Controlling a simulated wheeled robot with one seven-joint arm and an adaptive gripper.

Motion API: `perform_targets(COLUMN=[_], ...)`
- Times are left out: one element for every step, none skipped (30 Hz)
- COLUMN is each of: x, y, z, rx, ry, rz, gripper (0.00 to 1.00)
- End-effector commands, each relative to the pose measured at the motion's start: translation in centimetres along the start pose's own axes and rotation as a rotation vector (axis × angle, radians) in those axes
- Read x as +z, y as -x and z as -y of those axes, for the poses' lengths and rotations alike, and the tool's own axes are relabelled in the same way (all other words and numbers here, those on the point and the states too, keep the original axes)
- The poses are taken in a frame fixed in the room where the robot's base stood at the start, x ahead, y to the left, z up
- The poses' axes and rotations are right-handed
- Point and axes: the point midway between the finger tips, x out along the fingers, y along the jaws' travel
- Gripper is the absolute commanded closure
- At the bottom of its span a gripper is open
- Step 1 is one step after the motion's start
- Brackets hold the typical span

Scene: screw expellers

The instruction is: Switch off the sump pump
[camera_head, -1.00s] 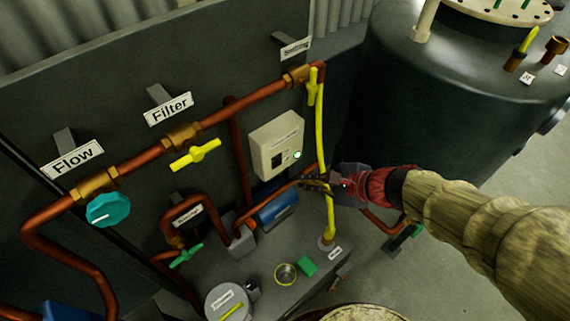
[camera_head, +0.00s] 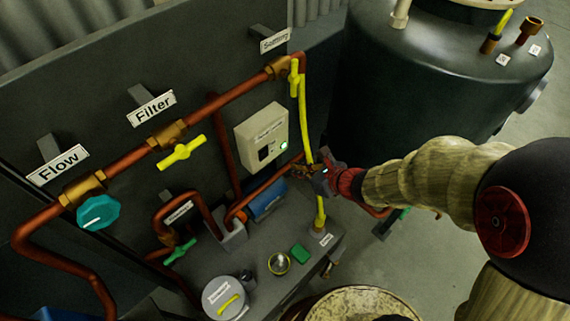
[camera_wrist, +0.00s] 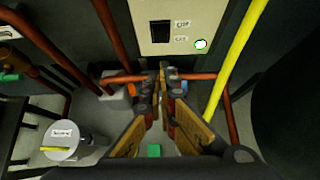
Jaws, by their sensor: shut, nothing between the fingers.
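A beige switch box (camera_head: 262,140) is fixed on the dark panel, with a dark rocker switch and a lit green lamp (camera_head: 284,145). In the wrist view the box (camera_wrist: 186,42) is at the top, with the black rocker (camera_wrist: 161,34) beside two small labels, and the lamp (camera_wrist: 200,44) glows at the lower right. My gripper (camera_head: 306,172) is just below and right of the box, apart from it, near the yellow pipe. In the wrist view my gripper (camera_wrist: 163,78) points at the area below the rocker, its fingers together and empty.
The vertical yellow pipe (camera_head: 304,112) runs right of the box. A copper pipe (camera_head: 271,183) and a blue cylinder (camera_head: 267,203) lie below it. A yellow valve handle (camera_head: 182,152) is to the left, and a large dark tank (camera_head: 410,85) stands at the right.

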Motion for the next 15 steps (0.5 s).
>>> perform_targets(x=[-0.2, -0.2, -0.3, -0.3, -0.3, -0.3, -0.3, -0.3, -0.3, -0.3, -0.4, -0.3, -0.3, -0.3, -0.2], y=[-0.9, -1.3, -2.0, -2.6, -3.2, -4.0, -4.6, -5.2, -6.0, -6.6, -7.2, -8.0, -8.6, -9.1, -9.8], z=[-0.1, -0.1, -0.1, -0.1, -0.1, -0.2, -0.2, -0.2, -0.2, -0.1, -0.2, -0.2, -0.1, -0.2, -0.2], rx=[0.003, 0.004, 0.003, 0.004, 0.004, 0.004, 0.005, 0.005, 0.005, 0.004, 0.004, 0.004, 0.003, 0.004, 0.004], ry=[0.002, 0.003, 0.003, 0.003, 0.004, 0.003, 0.003, 0.003, 0.004, 0.003, 0.003, 0.003, 0.002, 0.003, 0.004], rz=[-0.001, -0.001, -0.001, -0.002, -0.001, -0.001, -0.001, -0.001, -0.001, -0.001, -0.002, -0.002, -0.001, -0.002, -0.001], gripper=[1.00, 1.00, 1.00, 1.00, 1.00, 1.00, 1.00, 1.00, 1.00, 1.00, 1.00, 1.00, 1.00, 1.00, 1.00])
